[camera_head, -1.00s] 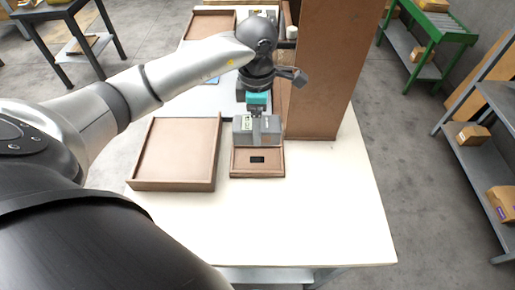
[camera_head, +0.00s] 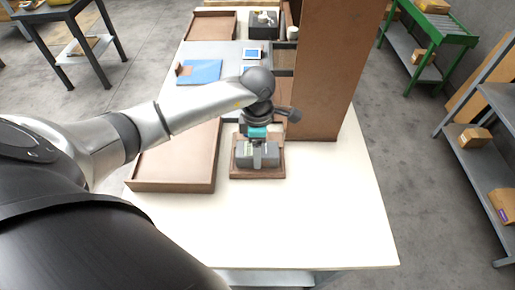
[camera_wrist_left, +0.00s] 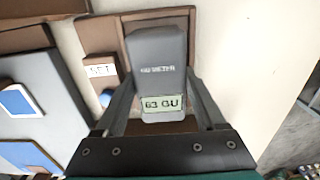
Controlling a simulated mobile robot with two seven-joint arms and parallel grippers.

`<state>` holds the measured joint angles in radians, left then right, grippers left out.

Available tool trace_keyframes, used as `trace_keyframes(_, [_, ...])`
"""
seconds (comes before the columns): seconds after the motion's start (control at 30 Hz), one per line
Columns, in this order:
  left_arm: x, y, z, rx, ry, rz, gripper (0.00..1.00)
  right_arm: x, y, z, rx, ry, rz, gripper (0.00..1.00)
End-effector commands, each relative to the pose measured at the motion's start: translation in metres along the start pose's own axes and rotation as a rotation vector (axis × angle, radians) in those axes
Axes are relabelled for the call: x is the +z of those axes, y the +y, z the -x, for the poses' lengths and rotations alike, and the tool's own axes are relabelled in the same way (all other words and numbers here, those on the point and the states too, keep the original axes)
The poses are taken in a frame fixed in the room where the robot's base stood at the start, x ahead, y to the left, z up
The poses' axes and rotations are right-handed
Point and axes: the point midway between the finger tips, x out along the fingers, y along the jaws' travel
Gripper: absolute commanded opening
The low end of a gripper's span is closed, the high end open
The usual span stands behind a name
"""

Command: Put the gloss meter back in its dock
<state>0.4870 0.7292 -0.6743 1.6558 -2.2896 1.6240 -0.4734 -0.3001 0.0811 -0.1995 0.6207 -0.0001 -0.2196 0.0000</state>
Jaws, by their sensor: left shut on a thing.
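The gloss meter (camera_head: 243,155) is a grey block. In the left wrist view the gloss meter (camera_wrist_left: 158,60) shows a display reading "63 GU". My left gripper (camera_head: 257,152) is shut on it, one finger on each side. The dock (camera_head: 258,176) is a small brown tray with a raised rim on the white table. The meter is within the dock's outline in the head view; I cannot tell whether it rests on the floor of the dock or is just above. In the left wrist view the dock (camera_wrist_left: 97,38) shows behind the meter, with a "SET" label beside it. My right gripper is not in view.
A larger brown tray (camera_head: 172,186) lies just left of the dock. A tall brown panel (camera_head: 325,75) stands behind and right of it. Farther back are a blue sheet (camera_head: 200,72) and a dark box (camera_head: 262,28). The front and right of the white table (camera_head: 320,215) are clear.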

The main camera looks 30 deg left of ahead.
Motion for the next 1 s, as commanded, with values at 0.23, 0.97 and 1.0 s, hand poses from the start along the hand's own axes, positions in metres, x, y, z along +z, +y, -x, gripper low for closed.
trace_keyframes(0.23, [0.000,0.000,-0.003,-0.001,0.000,0.000,0.90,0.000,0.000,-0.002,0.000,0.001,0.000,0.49])
trace_keyframes(0.97, [0.000,0.002,0.061,0.006,-0.002,-0.001,1.00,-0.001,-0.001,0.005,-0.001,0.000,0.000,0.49])
trace_keyframes(1.0, [0.000,0.001,0.070,0.005,-0.002,-0.001,1.00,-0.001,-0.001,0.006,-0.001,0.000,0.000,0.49])
